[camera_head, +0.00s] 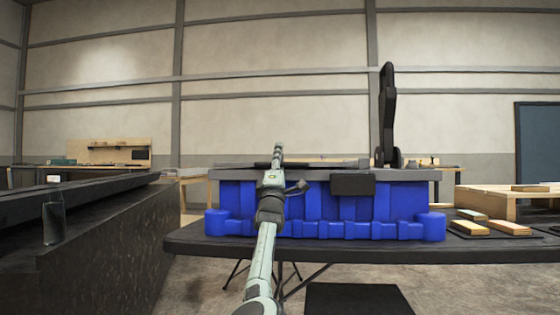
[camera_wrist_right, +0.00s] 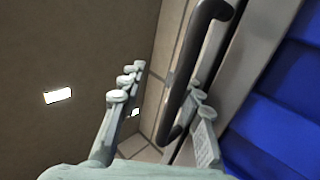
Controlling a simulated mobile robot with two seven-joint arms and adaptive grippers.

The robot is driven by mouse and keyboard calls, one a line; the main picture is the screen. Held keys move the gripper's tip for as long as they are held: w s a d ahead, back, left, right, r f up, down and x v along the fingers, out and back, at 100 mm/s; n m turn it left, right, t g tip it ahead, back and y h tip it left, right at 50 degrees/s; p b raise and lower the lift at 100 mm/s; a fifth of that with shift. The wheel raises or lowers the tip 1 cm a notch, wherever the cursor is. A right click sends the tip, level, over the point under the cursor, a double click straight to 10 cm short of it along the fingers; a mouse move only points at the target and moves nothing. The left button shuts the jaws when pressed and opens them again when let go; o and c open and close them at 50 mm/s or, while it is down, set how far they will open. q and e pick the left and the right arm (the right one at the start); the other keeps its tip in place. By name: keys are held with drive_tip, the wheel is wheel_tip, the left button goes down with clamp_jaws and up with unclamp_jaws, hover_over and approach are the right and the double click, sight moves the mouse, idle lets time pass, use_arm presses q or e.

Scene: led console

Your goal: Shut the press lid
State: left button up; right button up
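The press lid (camera_head: 388,115) is a tall black part standing upright, seen nearly edge-on, at the right of the grey top plate (camera_head: 445,174) of the blue console (camera_head: 400,205). My right gripper (camera_head: 278,152) is in front of the console, left of the lid and apart from it in the picture. In the right wrist view my right gripper (camera_wrist_right: 165,105) has its fingers spread. A black curved bar (camera_wrist_right: 188,75) shows between them, closer to the right finger; I cannot tell whether it touches. My left gripper is not in view.
The console stands on a black table (camera_head: 200,240). Small wooden-topped blocks (camera_head: 508,228) and a pale wooden frame (camera_head: 480,200) are at the right. A dark counter (camera_head: 110,230) with a glass (camera_head: 53,220) is at the left. Space above the console left of the lid is clear.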

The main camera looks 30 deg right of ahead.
drive_tip(key=shift+w+f, duration=0.1)
idle(0.3)
drive_tip(key=shift+a+f, duration=0.15)
drive_tip(key=shift+f, duration=0.05)
drive_tip(key=v, duration=1.1)
drive_tip(key=shift+s+a, duration=0.15)
drive_tip(key=shift+s, duration=0.15)
drive_tip(key=shift+f, duration=0.1)
